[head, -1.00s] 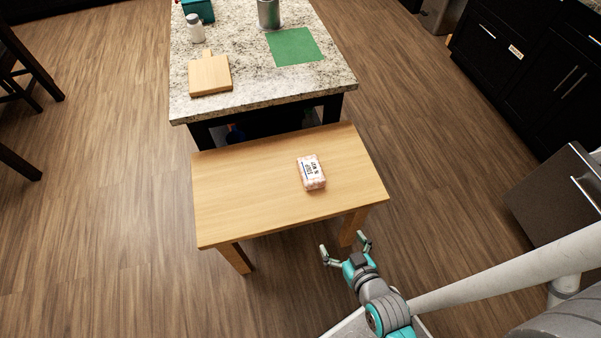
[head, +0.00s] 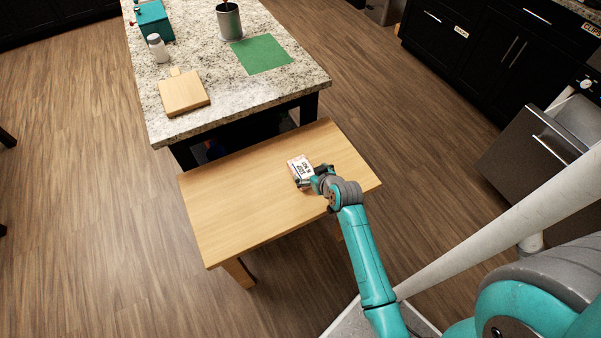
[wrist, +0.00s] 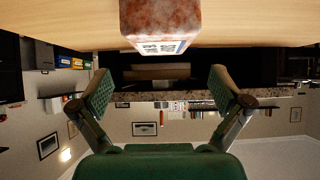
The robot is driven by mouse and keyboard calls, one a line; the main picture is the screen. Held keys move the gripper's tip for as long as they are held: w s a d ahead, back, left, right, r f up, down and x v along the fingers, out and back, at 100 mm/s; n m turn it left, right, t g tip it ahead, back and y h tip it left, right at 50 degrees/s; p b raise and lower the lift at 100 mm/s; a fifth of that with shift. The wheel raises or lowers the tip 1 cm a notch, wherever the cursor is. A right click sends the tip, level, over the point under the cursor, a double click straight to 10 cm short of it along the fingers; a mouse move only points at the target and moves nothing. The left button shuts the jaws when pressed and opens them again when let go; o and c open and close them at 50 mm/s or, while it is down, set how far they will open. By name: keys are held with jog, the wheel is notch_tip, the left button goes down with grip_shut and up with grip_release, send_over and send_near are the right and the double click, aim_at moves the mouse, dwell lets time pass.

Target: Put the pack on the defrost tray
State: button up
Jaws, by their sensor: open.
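The pack (head: 299,168), a small pinkish block with a white printed label, lies on the wooden bench. In the wrist view the pack (wrist: 160,25) shows at the top, with its label edge facing the camera. My gripper (head: 311,178) is at the pack's near right side in the head view and hides part of it. In the wrist view my gripper (wrist: 162,92) has its fingers spread wide with nothing between them. A flat green rectangle (head: 262,54) lies on the stone counter; I cannot tell if it is the defrost tray.
The wooden bench (head: 235,205) is otherwise clear. The speckled counter (head: 215,95) behind it holds a cutting board (head: 184,93), a white bottle (head: 158,48), a metal pot (head: 229,21) and a teal box (head: 154,20). A metal drawer (head: 530,150) stands open at the right.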

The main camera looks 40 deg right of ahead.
aim_at(303, 170)
jog(key=shift+x, duration=4.6)
jog(key=shift+s+a+f, duration=0.1)
jog(key=shift+a+f, duration=0.05)
jog(key=shift+f, duration=0.05)
jog(key=c, duration=1.6)
